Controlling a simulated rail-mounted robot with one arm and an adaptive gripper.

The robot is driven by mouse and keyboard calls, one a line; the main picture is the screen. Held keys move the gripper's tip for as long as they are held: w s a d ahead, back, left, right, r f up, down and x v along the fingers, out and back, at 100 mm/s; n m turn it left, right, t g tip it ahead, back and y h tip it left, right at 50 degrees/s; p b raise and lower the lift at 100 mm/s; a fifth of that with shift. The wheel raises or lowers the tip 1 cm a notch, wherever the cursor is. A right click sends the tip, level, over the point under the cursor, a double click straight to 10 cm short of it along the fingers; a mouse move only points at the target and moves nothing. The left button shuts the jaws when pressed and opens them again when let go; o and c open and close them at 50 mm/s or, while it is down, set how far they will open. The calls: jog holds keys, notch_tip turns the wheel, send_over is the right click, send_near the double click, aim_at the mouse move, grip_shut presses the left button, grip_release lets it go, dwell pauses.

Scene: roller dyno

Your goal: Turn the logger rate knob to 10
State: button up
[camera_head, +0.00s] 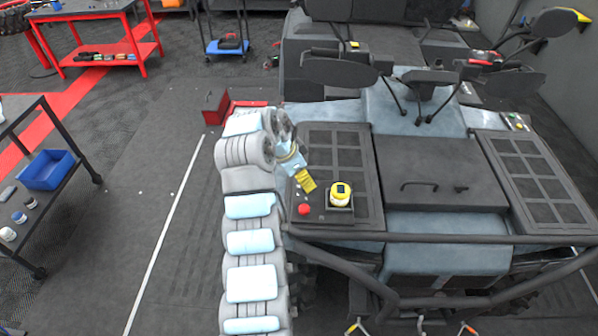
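A small dark box (327,216) sits on the left slatted panel of the vehicle's front. On it is a round yellow-and-white part (340,195) with a dark face, which looks like the logger rate knob; its marks are too small to read. A red round button (304,209) is at its left. My gripper (307,186), with yellow striped fingers, hangs just above and left of the yellow-and-white part, apart from it in the picture. The finger gap is too small to make out.
The vehicle's dark front rail (430,238) runs below the box. A dark hood panel with a handle (420,187) is to the right. A red toolbox (215,107) stands on the floor, and a cart with a blue bin (46,170) is at far left.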

jog(key=shift+a+r, duration=0.25)
jog(key=shift+r, duration=0.25)
jog(key=shift+s+a+r, duration=0.1)
jog(key=shift+s+r, duration=0.1)
jog(key=shift+r, duration=0.25)
jog(key=shift+s+r, duration=0.1)
jog(key=shift+r, duration=0.05)
dwell(0.3)
